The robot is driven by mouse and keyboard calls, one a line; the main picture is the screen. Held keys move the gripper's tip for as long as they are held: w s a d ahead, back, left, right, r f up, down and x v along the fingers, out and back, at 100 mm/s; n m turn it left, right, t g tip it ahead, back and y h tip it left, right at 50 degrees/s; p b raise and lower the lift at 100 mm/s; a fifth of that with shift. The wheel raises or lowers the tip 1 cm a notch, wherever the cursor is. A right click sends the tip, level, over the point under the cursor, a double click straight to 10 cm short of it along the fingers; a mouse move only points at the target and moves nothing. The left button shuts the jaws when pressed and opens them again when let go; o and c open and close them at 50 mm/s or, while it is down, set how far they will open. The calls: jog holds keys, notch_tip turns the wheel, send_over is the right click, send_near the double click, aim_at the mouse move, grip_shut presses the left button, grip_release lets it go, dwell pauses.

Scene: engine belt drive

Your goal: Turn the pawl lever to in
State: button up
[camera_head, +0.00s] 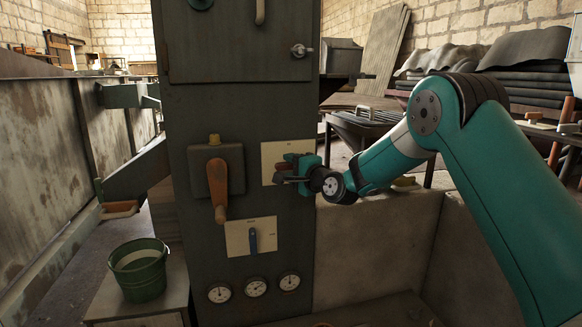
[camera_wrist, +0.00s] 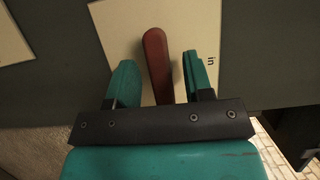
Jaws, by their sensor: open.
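The pawl lever (camera_wrist: 156,58) is a dark red bar on a cream plate (camera_wrist: 104,22). In the wrist view it lies lengthwise between my fingers, its rounded end up and tipped slightly left. The word "in" (camera_wrist: 211,60) is printed on the plate right of my right finger. My gripper (camera_wrist: 158,74) is open around the lever, with a gap showing on both sides. In the head view my gripper (camera_head: 290,170) is at the same plate (camera_head: 270,150), and its fingers hide most of the lever.
On the grey cabinet, an orange-brown handle (camera_head: 217,185) sticks out left of my gripper. A blue switch (camera_head: 253,240) on a cream plate is below, with several gauges (camera_head: 254,288) lower down. A green bucket (camera_head: 140,268) stands at lower left.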

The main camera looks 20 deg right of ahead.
jog(key=shift+w+a, duration=0.1)
jog(key=shift+w, duration=0.15)
grip_shut()
